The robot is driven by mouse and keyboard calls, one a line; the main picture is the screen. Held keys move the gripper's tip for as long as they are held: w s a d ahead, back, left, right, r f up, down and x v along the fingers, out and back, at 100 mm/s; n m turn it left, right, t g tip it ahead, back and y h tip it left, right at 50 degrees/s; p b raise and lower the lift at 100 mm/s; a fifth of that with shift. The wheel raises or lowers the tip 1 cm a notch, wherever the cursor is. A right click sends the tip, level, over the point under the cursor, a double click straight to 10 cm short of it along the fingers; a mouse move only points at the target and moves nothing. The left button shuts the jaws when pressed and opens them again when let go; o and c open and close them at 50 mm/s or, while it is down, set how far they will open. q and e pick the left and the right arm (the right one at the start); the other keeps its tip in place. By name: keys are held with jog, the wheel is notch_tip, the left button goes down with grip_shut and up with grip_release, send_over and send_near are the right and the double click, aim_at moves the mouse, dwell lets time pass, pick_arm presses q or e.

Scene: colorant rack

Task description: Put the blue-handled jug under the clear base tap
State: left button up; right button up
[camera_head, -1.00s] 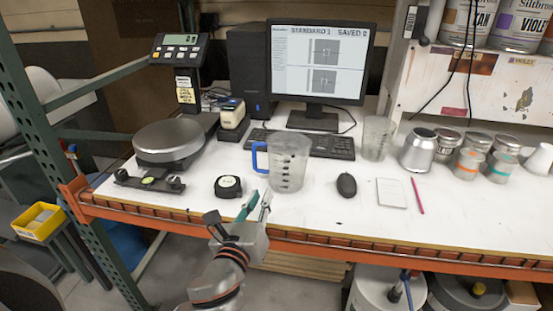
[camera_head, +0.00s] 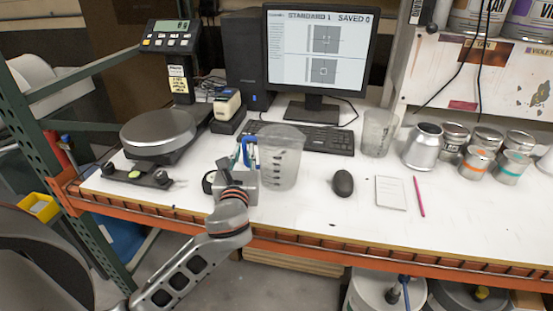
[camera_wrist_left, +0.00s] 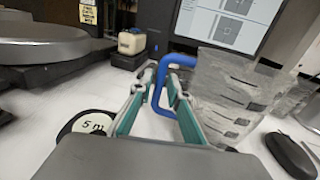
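The clear jug (camera_head: 282,168) with dark markings stands upright on the white bench. Its blue handle (camera_wrist_left: 158,92) faces left, towards my left gripper (camera_head: 246,150). In the left wrist view the gripper (camera_wrist_left: 160,80) has its two green-padded fingers apart, one on each side of the handle. The handle's upright part lies between them, with a gap visible. In the head view the gripper and wrist hide part of the handle. My right gripper is not in view. I cannot identify a clear base tap in these frames.
A tape measure (camera_wrist_left: 88,124) lies left of the gripper. A scale (camera_head: 158,130) stands further left; a keyboard (camera_head: 325,140) and another clear beaker (camera_head: 378,132) are behind. A mouse (camera_head: 343,183), notepad (camera_head: 390,193) and pink pen (camera_head: 418,196) lie right. Buckets stand below the bench.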

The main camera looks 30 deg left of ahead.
pick_arm(q)
jog(key=shift+x, duration=0.8)
jog(key=shift+f, duration=0.1)
grip_shut()
